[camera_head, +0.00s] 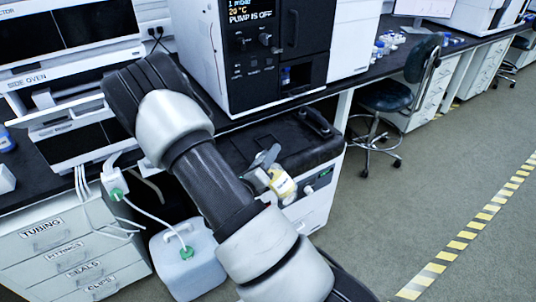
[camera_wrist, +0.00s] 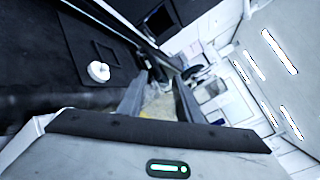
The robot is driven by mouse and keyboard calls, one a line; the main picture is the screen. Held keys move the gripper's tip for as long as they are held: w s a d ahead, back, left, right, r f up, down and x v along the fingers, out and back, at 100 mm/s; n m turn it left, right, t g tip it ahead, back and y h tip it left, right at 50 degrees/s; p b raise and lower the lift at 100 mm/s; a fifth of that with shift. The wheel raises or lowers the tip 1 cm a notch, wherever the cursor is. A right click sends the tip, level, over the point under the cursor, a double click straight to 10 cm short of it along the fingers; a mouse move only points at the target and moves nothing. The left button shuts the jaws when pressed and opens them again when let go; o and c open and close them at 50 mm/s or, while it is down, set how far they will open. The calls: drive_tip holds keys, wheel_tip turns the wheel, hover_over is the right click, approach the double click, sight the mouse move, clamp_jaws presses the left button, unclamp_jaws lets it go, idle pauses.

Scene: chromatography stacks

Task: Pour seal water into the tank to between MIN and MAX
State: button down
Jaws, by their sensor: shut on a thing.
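In the head view my gripper (camera_head: 268,165) is at the black-topped white cabinet under the bench and is shut on a pale bottle with a yellowish label (camera_head: 282,185). The bottle looks tilted; its mouth and water level cannot be made out. In the wrist view the pale bottle (camera_wrist: 157,104) is between the two fingers of my gripper (camera_wrist: 158,92). No tank with MIN and MAX marks can be made out; the white cabinet (camera_head: 318,205) has a small display on its front, partly hidden by the bottle.
A white round cap (camera_wrist: 98,72) lies on a dark surface in the wrist view. A jug with a green cap (camera_head: 190,272) and tubing stands on the floor. The instrument (camera_head: 245,75) reads "PUMP IS OFF". A stool (camera_head: 385,95) stands right; the floor between is clear.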

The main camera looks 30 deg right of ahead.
drive_tip(key=shift+f+n, duration=0.2)
drive_tip(key=shift+n, duration=0.3)
drive_tip(key=shift+f, duration=0.1)
drive_tip(key=shift+w+a+f+n+p, duration=0.1)
drive_tip(key=shift+f+n+p, duration=0.25)
drive_tip(key=shift+n+p, duration=0.15)
drive_tip(key=shift+f, duration=0.1)
drive_tip(key=shift+f+n, duration=0.3)
drive_tip(key=shift+n, duration=0.2)
drive_tip(key=shift+w+f, duration=0.1)
drive_tip(key=shift+f, duration=0.05)
drive_tip(key=shift+a+f+n+p, duration=0.1)
drive_tip(key=shift+f+n+p, duration=0.25)
drive_tip(key=shift+n, duration=0.25)
drive_tip(key=shift+w+f, duration=0.1)
